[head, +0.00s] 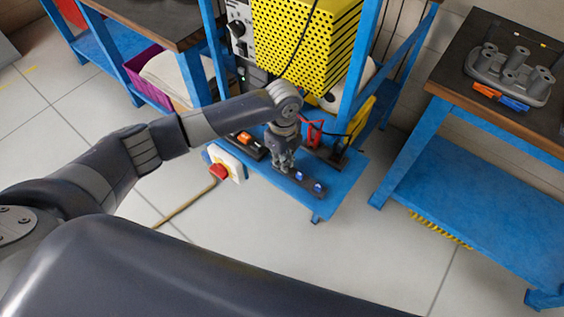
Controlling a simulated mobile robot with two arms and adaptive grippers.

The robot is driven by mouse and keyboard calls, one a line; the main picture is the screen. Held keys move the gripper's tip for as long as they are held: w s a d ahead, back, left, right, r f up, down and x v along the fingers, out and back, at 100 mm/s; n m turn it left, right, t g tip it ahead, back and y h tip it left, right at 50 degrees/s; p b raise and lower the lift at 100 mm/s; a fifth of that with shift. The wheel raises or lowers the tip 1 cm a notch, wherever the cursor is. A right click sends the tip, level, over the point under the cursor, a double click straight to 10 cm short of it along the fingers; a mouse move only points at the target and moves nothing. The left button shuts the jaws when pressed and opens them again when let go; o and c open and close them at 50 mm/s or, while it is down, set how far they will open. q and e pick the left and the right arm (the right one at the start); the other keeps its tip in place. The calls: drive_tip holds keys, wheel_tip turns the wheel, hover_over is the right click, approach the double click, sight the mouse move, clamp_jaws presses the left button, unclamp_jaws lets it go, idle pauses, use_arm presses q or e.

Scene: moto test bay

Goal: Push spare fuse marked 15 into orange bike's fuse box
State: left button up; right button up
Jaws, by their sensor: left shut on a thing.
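My left gripper (284,168) points down over the blue lower shelf of the cart, fingers close together at a dark strip (310,188) with small blue parts on it. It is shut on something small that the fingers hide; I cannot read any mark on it. The strip lies near the shelf's front edge. A small orange part (244,138) sits on a dark holder left of the gripper. I cannot tell which of these is the orange bike's fuse box. No bike shows, and my right gripper is out of view.
A yellow perforated box (305,45) and blue posts stand behind the gripper. A red switch on a white box (222,170) is at the shelf's left edge. Red and black leads are close on the right. A blue bench (490,200) stands at right, with clear tiled floor between.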

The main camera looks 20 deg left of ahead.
use_arm(q)
drive_tip(key=shift+r, duration=0.1)
drive_tip(key=shift+r, duration=0.3)
wheel_tip(320, 180, up, 2)
drive_tip(key=shift+w+r+b, duration=0.1)
drive_tip(key=shift+r+b, duration=0.05)
drive_tip(key=shift+b, duration=0.3)
drive_tip(key=s+d+r, duration=0.1)
drive_tip(key=s+d, duration=0.1)
drive_tip(key=s, duration=0.6)
drive_tip(key=s+d+r+b, duration=0.1)
drive_tip(key=s, duration=0.6)
drive_tip(key=shift+s+d, duration=0.35)
drive_tip(key=shift+s, duration=0.05)
drive_tip(key=s+a+f+n, duration=0.2)
drive_tip(key=a+n, duration=0.6)
drive_tip(key=n, duration=1.4)
drive_tip(key=shift+f, duration=0.2)
drive_tip(key=shift+a, duration=0.1)
